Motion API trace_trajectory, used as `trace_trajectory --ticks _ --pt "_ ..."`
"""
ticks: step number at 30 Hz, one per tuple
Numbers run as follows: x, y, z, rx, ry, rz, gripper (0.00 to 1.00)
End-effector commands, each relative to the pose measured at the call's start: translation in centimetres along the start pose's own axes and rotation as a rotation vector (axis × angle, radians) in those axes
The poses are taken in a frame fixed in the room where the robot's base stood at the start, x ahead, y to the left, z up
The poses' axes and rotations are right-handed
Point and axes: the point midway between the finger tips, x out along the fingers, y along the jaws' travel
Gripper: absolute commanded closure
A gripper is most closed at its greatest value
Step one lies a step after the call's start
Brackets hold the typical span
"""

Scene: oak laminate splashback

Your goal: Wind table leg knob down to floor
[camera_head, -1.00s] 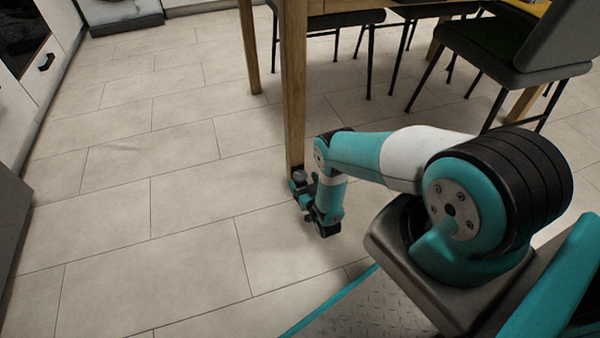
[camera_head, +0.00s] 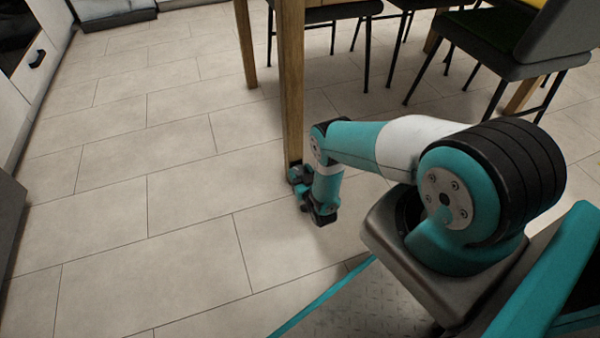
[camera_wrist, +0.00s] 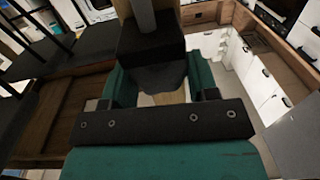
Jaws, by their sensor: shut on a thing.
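The wooden table leg (camera_head: 292,90) stands upright on the tiled floor in the head view, its lower end behind my wrist. My gripper (camera_head: 298,178) is low down at the foot of this leg. In the wrist view, a dark grey knob (camera_wrist: 158,77) sits between the teal fingers, and my gripper is shut on it. A black block (camera_wrist: 150,42) and a grey rod (camera_wrist: 145,14) show beyond the knob. The gap between the leg's foot and the floor is hidden in the head view.
Dark chairs (camera_head: 490,45) with thin black legs stand right of the leg. Another wooden leg (camera_head: 246,45) stands behind. A white cabinet (camera_head: 35,60) is at the left edge. The tiled floor (camera_head: 130,210) left of my arm is clear.

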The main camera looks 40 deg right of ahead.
Motion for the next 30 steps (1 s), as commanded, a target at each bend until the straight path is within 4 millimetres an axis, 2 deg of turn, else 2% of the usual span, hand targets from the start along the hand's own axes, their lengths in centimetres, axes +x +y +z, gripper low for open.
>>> trace_trajectory --ticks 15,30 --pt "0.09 -0.48 1.0 0.004 0.004 0.173 0.7" --pt "0.02 -0.59 0.13 0.0 -0.004 0.324 0.7"
